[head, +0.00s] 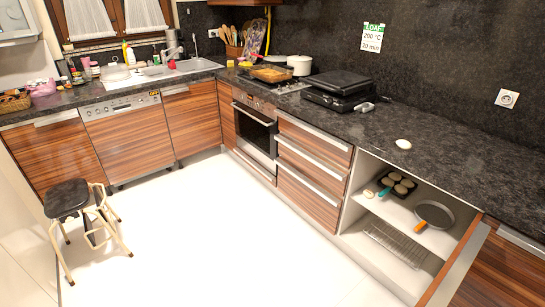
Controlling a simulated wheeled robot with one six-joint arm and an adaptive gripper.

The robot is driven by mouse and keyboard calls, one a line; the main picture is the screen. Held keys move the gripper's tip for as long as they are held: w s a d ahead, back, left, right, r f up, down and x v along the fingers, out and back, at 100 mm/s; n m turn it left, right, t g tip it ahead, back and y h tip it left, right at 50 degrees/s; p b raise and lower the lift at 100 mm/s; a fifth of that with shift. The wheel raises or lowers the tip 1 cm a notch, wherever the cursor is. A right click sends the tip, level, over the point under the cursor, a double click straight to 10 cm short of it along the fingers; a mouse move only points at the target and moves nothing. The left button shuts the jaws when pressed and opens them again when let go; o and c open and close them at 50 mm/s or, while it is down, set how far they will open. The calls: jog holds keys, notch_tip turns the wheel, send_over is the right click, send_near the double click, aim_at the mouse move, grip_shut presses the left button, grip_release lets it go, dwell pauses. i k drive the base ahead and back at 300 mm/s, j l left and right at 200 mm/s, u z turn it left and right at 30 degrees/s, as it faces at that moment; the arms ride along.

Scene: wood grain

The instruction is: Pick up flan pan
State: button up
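Two pans lie on the upper shelf of the open cabinet at the right of the head view. One is a round grey shallow pan (436,213) with a dark rim and an orange handle pointing to the lower left. The other is a dark pan (405,189) with several round pale shapes in it and a teal handle beside it. I cannot tell for sure which is the flan pan; the round one looks closest. Both are in the open, under the counter's overhang. My gripper is not in this view.
A wire rack (396,244) lies on the lower shelf. A cabinet door (455,265) stands open at the right. The counter (460,145) above holds a black grill (338,92) and a small white object (403,144). A stool (68,200) stands at the left. The white floor (215,235) is clear.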

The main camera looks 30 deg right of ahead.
aim_at(433, 213)
jog(key=i+j+u, duration=0.1)
jog(key=i, duration=0.4)
jog(key=i+j, duration=0.2)
jog(key=i, duration=0.25)
jog(key=i+j+u, duration=0.15)
jog(key=i, duration=0.35)
jog(key=i+z, duration=0.4)
jog(key=i+j+z, duration=0.1)
jog(key=i+z, duration=0.3)
jog(key=i, duration=0.15)
jog(key=i+z, duration=0.15)
jog(key=z, duration=0.3)
jog(key=i+z, duration=0.15)
jog(key=z, duration=0.3)
jog(key=i+z, duration=0.15)
jog(key=z, duration=0.25)
jog(key=i+j+z, duration=0.15)
jog(key=z, duration=0.3)
jog(key=i+j+z, duration=0.1)
jog(key=z, duration=0.2)
jog(key=i+j+z, duration=0.25)
jog(key=i+l, duration=0.05)
jog(key=l, duration=0.05)
